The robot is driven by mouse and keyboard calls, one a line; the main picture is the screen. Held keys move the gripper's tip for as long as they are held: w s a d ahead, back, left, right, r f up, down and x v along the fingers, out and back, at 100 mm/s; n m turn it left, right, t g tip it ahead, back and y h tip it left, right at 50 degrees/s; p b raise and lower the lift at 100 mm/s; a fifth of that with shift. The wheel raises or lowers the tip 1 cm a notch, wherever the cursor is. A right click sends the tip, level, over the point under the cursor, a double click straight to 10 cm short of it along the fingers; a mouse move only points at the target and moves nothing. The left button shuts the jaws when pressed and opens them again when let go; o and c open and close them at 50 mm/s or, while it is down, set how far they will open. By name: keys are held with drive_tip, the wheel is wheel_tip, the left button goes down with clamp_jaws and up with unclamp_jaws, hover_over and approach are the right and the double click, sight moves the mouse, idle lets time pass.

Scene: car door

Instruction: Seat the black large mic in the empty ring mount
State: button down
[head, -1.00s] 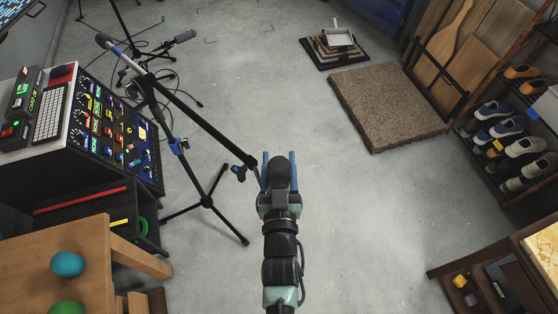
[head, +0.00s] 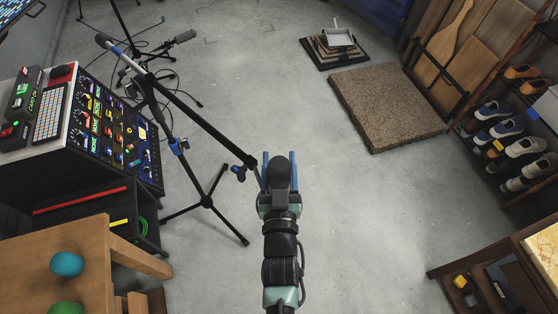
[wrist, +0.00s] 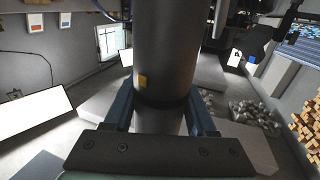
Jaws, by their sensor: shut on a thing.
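The black large mic (head: 280,174) is held between the blue fingers of my gripper (head: 279,165), which is shut on it. In the wrist view the mic (wrist: 163,50) is a thick dark cylinder with a small yellow-orange patch, standing between the fingers (wrist: 160,112). Its far end is out of that view. Just left of my gripper, the lower end of a black boom (head: 215,133) carries a small dark and blue fitting (head: 240,172). I cannot tell whether this is the ring mount, or whether its opening is empty. The fitting and the mic look apart in the head view.
The boom's tripod stand (head: 205,202) spreads its legs to my left. Another mic (head: 185,36) is on a stand farther back. A control console (head: 110,130) and a wooden table (head: 65,237) are at left. A brown mat (head: 385,105) and shoe rack are at right. Floor ahead is clear.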

wheel_tip(320, 180, down, 6)
drive_tip(key=b, duration=0.6)
idle(2.2)
drive_tip(key=shift+c, duration=0.6)
unclamp_jaws()
drive_tip(key=shift+f, duration=0.1)
drive_tip(key=shift+f, duration=0.1)
drive_tip(key=s+b, duration=0.2)
drive_tip(key=s, duration=1.1)
drive_tip(key=shift+d, duration=0.1)
